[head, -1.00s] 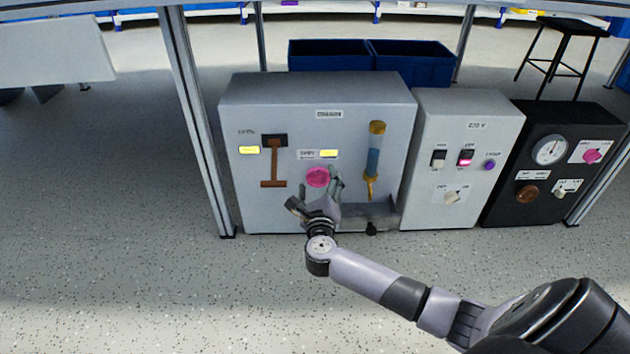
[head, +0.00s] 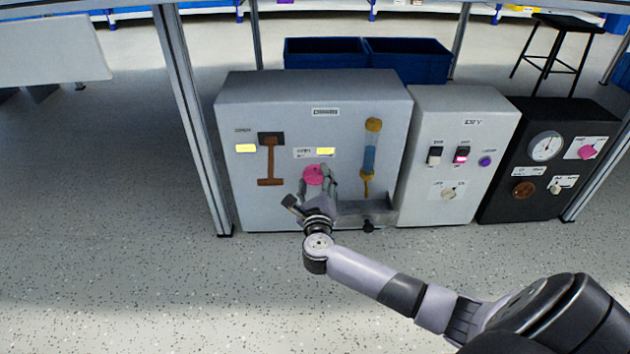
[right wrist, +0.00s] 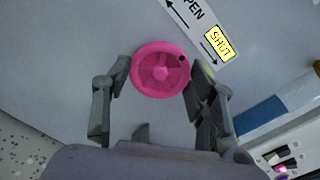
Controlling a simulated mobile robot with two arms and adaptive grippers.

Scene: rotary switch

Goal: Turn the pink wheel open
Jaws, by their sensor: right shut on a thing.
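The pink wheel (head: 313,174) is on the front of the large grey cabinet, below a label and a yellow tag. In the right wrist view the wheel (right wrist: 160,70) is a spoked disc with a small dark dot near its upper right rim. My right gripper (head: 318,178) is at the wheel, and its two fingers (right wrist: 160,82) sit on either side of the rim, shut on it. The label beside the wheel reads OPEN and has a yellow SHUT tag (right wrist: 219,43), each with an arrow. My left gripper is not in view.
A brown T-shaped handle (head: 270,160) is left of the wheel. A blue and yellow tube (head: 370,150) and a grey tray (head: 372,214) are to its right. A grey switch box (head: 479,112) and a black gauge box (head: 515,145) stand further right. Floor in front is clear.

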